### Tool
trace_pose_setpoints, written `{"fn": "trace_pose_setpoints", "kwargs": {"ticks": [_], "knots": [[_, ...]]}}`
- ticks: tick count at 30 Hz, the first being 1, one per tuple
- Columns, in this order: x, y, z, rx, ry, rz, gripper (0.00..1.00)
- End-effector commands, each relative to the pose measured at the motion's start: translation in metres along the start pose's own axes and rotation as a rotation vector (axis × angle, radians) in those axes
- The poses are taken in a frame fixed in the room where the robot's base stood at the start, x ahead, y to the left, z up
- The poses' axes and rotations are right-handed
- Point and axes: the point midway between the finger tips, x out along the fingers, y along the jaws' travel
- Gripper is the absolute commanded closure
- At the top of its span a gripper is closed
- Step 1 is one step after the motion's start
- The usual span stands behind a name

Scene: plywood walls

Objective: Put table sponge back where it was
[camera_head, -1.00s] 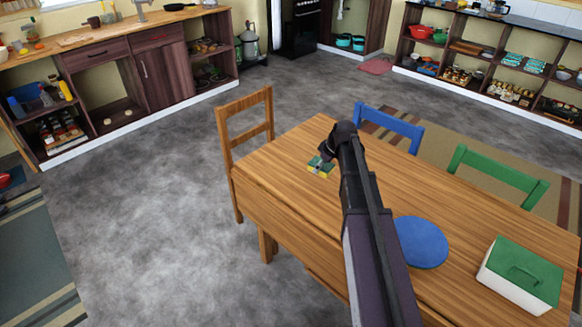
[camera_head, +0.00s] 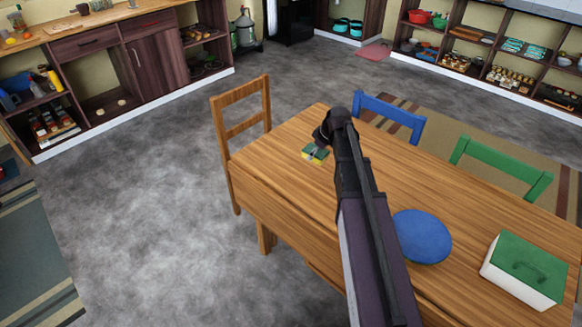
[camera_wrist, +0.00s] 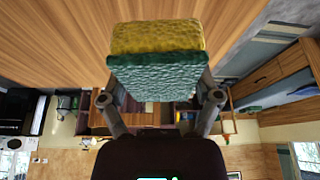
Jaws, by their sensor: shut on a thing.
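The table sponge (camera_wrist: 157,77) is yellow on one side and green on the other. In the wrist view it sits between the two fingers of my gripper (camera_wrist: 158,98), which is shut on it. In the head view the sponge (camera_head: 315,152) shows small at the far left end of the wooden table (camera_head: 285,185), with my gripper (camera_head: 317,148) at it. My arm hides part of the table. I cannot tell whether the sponge touches the tabletop or is just above it.
A round blue mat (camera_head: 422,237) and a white box with a green lid (camera_head: 525,270) are on the table's right part. A wooden chair (camera_head: 240,135), a blue chair (camera_head: 390,112) and a green chair (camera_head: 503,165) stand around it. The tabletop near the sponge is clear.

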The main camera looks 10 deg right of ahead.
Motion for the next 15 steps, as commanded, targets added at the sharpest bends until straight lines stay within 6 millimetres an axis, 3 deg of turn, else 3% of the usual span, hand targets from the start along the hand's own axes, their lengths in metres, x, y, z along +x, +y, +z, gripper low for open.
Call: {"fn": "trace_pose_setpoints", "kwargs": {"ticks": [9, 15], "knots": [[0.017, -0.075, 0.021, 0.05, -0.001, 0.021, 0.57], [0.024, -0.113, 0.031, 0.082, 0.002, 0.035, 0.57]]}}
